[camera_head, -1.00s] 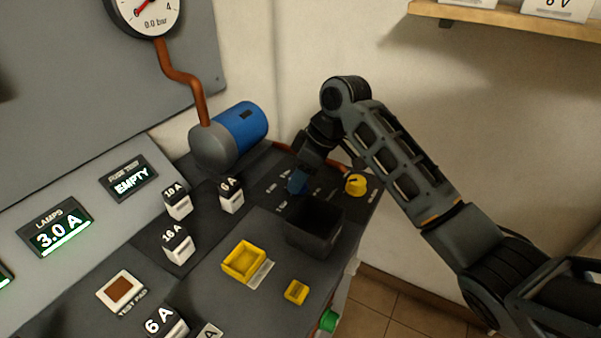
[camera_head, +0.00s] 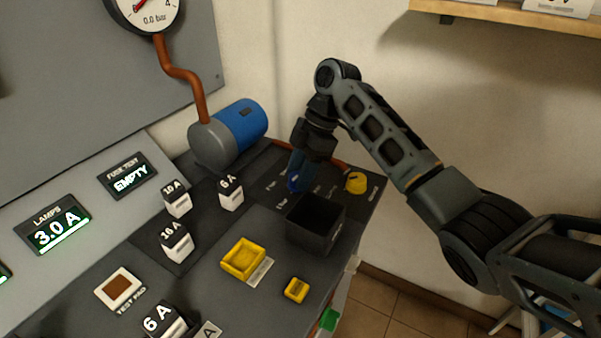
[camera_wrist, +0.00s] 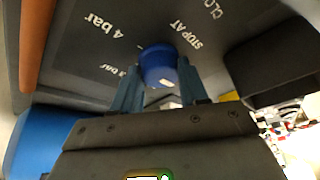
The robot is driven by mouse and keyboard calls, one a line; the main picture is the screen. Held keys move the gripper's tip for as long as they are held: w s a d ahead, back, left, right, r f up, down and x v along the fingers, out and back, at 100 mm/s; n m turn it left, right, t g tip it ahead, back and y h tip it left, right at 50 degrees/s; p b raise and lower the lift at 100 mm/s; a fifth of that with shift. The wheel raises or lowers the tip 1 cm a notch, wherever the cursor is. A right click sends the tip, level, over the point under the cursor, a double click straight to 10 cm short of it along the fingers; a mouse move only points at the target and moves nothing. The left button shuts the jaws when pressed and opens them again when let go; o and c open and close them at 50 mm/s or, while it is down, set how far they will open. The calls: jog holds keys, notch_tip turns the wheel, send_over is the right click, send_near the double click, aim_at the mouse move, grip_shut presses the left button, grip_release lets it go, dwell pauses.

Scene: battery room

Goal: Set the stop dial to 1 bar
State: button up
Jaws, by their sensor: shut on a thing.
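The stop dial is a round blue knob (camera_wrist: 158,62) on the dark panel, with "STOP AT", "4 bar" and a second, partly hidden bar label printed around it in the wrist view. A small pale mark shows on its near edge; which label the dial points to I cannot tell. In the head view the dial (camera_head: 293,181) is partly hidden by my gripper (camera_head: 300,180). My gripper (camera_wrist: 157,88) is shut on the dial, with one blue-grey finger on each side. The round gauge (camera_head: 146,12) on the wall panel reads 0.0 bar.
A yellow knob (camera_head: 356,183) stands right of the dial. An open black box (camera_head: 315,238) sits just in front. A blue motor cylinder (camera_head: 240,124) lies behind left. Fuse blocks (camera_head: 231,192) and a yellow tray (camera_head: 243,275) are further left.

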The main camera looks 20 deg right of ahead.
jog(key=shift+a+n, duration=0.1)
jog(key=shift+n, duration=0.2)
jog(key=o, duration=1)
jog(key=shift+o, duration=0.2)
jog(key=shift+r, duration=0.1)
jog(key=v, duration=0.7)
jog(key=shift+r, duration=0.3)
jog(key=shift+w, duration=0.1)
